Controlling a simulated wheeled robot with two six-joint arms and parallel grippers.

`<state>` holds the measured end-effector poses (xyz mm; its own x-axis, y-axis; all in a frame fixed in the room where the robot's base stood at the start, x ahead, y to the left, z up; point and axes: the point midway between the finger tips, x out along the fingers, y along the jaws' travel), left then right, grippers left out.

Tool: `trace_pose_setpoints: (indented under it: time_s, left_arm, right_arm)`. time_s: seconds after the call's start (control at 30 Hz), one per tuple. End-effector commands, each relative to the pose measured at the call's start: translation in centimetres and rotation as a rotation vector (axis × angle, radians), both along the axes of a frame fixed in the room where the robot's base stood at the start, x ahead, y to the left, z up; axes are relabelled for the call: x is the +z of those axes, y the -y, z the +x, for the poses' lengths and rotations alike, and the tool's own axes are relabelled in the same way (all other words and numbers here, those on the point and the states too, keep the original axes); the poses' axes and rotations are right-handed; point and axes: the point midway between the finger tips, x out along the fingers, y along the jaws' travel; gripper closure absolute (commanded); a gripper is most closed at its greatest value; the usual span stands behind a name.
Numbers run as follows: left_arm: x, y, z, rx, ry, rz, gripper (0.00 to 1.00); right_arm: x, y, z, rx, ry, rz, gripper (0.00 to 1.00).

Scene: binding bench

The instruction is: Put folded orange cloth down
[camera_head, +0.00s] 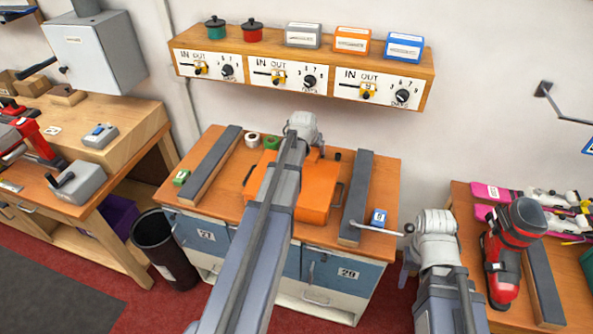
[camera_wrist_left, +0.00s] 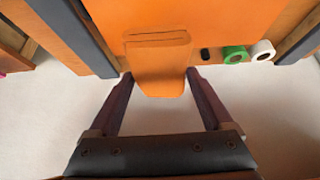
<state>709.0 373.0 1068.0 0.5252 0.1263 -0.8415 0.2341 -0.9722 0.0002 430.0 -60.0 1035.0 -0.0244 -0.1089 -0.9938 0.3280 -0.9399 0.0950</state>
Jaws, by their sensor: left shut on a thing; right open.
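The folded orange cloth (camera_wrist_left: 158,62) is between the fingertips of my left gripper (camera_wrist_left: 160,76) in the left wrist view, with its near end hanging toward the wrist. Beyond it is a large flat orange surface of the same colour. In the head view my left gripper (camera_head: 302,138) is over the back of the middle bench, and my arm hides most of the cloth; a small orange piece (camera_head: 314,154) shows beside it. Whether the cloth touches the surface below, I cannot tell. My right gripper (camera_head: 408,262) is open and empty, right of the middle bench.
A flat orange panel (camera_head: 316,200) with dark handles lies on the middle bench (camera_head: 222,205), between two grey-topped rails (camera_head: 210,165) (camera_head: 357,195). A shelf (camera_head: 300,70) hangs behind.

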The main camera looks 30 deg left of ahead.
Motion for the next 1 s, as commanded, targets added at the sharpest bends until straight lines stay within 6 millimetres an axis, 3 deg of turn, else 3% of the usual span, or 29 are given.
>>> trace_pose_setpoints:
  time_s: [0.17, 0.4, 0.57, 0.77, 1.0]
  left_arm:
    - [0.3, -0.3, -0.2, 0.001, -0.001, 0.0, 0.65]
    - [2.3, -4.1, -2.5, 0.004, -0.007, -0.002, 0.65]
    - [2.4, -4.7, -2.9, 0.0, -0.008, -0.002, 0.65]
    - [1.3, -4.7, -2.8, 0.0, -0.008, -0.002, 0.65]
    - [-2.3, -4.7, -2.8, 0.0, -0.008, -0.002, 0.65]
  right_arm:
    - [0.3, 0.0, 0.0, 0.0, 0.0, 0.0, 0.5]
    - [2.4, 0.0, 0.0, -0.003, 0.0, 0.001, 0.5]
    - [2.5, 0.0, 0.0, -0.004, 0.0, 0.001, 0.5]
    - [1.3, 0.0, 0.0, -0.003, 0.0, 0.001, 0.5]
    - [-2.2, 0.0, 0.0, 0.0, 0.0, 0.0, 0.5]
